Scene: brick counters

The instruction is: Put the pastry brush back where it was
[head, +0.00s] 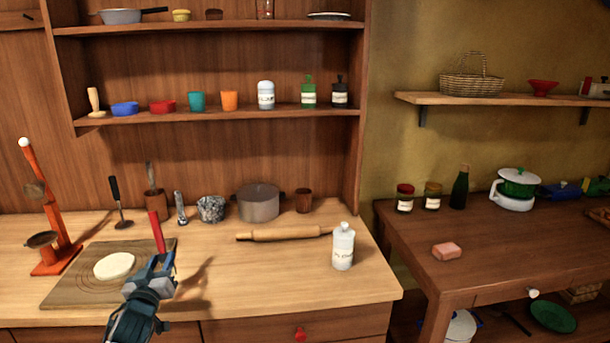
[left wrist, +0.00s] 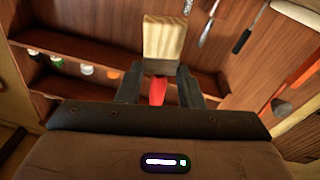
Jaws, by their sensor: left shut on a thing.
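My left gripper (head: 161,265) is shut on the pastry brush (head: 157,231), whose red handle sticks up from the jaws in the head view. It is held in front of the wooden counter, over the right edge of the pastry board. In the left wrist view, the brush's pale bristle block (left wrist: 165,38) stands out beyond the fingers, and part of the red handle shows between the fingers of the gripper (left wrist: 158,90). The bristles cannot be made out in the head view. My right gripper is not in view.
The board (head: 75,293) carries a round of dough (head: 114,265). Behind stand a brown utensil crock (head: 156,205), a speckled pot (head: 211,209) and a grey pot (head: 258,203). A rolling pin (head: 285,234) and white bottle (head: 343,247) are right. The front right counter is clear.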

